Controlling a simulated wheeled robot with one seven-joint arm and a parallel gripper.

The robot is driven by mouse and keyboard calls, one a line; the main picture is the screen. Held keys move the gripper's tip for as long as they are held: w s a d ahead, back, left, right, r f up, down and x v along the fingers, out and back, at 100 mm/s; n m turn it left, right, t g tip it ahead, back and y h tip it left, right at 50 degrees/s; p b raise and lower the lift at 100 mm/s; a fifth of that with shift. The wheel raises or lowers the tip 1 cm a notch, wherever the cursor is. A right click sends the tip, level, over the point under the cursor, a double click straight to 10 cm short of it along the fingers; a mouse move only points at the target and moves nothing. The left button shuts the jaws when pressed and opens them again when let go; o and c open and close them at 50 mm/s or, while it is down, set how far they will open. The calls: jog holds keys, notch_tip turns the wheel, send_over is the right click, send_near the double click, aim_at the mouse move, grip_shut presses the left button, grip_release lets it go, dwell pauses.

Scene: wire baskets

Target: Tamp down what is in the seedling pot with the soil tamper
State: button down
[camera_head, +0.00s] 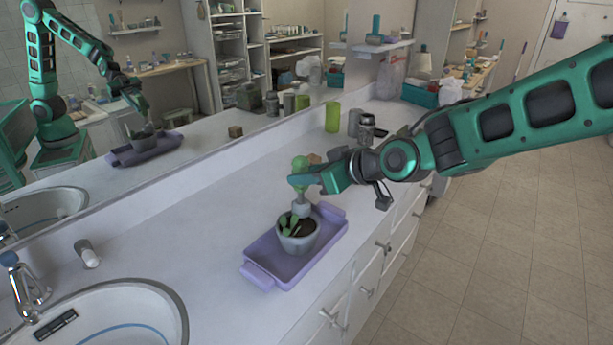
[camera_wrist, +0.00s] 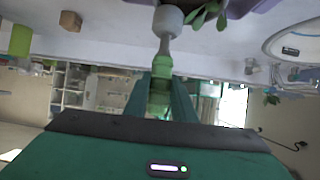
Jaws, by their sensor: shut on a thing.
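My gripper (camera_head: 308,181) is shut on the soil tamper, which has a green handle (camera_head: 300,164) and a pale grey head (camera_head: 301,208). The tamper is upright, head down, over the back part of the seedling pot (camera_head: 298,244). I cannot tell whether the head touches the soil. The grey pot holds dark soil and a green seedling (camera_head: 289,225) on its left side. It stands on a purple tray (camera_head: 262,262). In the wrist view, the tamper's head (camera_wrist: 168,20) and handle (camera_wrist: 160,85) show between my fingers, with seedling leaves beside the head.
The tray lies on a white counter (camera_head: 190,235). A sink (camera_head: 125,310) and tap are at front left. A small brown block (camera_head: 314,158), a green cylinder (camera_head: 332,117) and grey containers (camera_head: 365,127) stand farther back. A mirror runs along the left.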

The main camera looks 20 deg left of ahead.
aim_at(305, 159)
jog(key=shift+f, duration=0.1)
dwell(0.3)
jog(key=shift+f, duration=0.4)
jog(key=shift+f, duration=0.75)
dwell(1.0)
jog(key=shift+r, duration=1.35)
jog(key=c, duration=2)
grip_release()
grip_shut()
jog(key=shift+r, duration=3.25)
